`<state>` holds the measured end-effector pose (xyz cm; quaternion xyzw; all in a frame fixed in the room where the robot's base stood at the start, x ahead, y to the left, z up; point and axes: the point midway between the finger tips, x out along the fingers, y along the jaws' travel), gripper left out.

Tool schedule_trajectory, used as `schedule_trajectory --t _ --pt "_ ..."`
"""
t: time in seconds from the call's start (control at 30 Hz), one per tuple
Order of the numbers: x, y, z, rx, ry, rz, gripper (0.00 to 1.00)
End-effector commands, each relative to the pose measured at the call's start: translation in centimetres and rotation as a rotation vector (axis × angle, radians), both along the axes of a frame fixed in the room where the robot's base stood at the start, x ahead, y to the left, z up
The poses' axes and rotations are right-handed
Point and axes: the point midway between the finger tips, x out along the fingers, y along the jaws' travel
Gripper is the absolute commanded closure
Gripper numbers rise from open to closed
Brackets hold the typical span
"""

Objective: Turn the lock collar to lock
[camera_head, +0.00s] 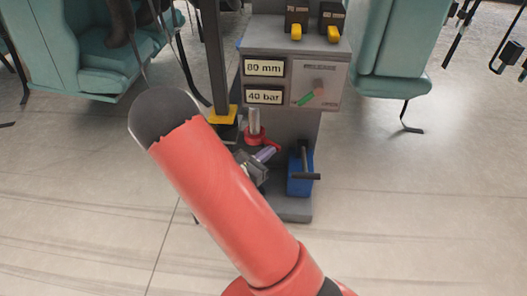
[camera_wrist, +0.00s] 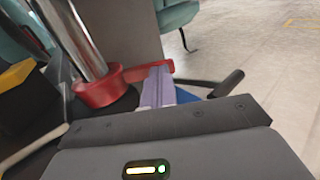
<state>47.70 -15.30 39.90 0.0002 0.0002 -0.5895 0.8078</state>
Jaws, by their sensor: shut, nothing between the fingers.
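The red lock collar (camera_head: 257,139) sits around the base of a silver upright rod (camera_head: 254,121) on the grey stand. In the wrist view the collar (camera_wrist: 101,93) is a red ring with a short red arm (camera_wrist: 138,73) pointing right. My gripper (camera_head: 266,153) is at the collar's right side, near the end of that arm. Its purplish fingers (camera_wrist: 157,85) are together with nothing between them. They overlap the end of the red arm in the wrist view; I cannot tell whether they touch it. My red arm link hides part of the stand's lower left in the head view.
A blue block with a dark T-handle (camera_head: 304,174) stands right of the collar. A panel (camera_head: 290,82) above reads "80 mm" and "40 bar". A yellow-footed dark post (camera_head: 220,114) stands left. Teal seats (camera_head: 385,50) flank the stand. Floor at right is clear.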

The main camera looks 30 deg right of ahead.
Motion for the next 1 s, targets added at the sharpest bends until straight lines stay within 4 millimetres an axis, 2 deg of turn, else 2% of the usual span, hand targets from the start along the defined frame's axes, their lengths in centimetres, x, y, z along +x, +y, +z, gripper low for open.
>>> schedule_trajectory --t 0.4,1.0 --pt "0.1 -2.1 0.0 0.000 0.001 -0.005 1.00" --pt "0.2 -2.7 0.0 -0.002 -0.001 -0.008 1.00"
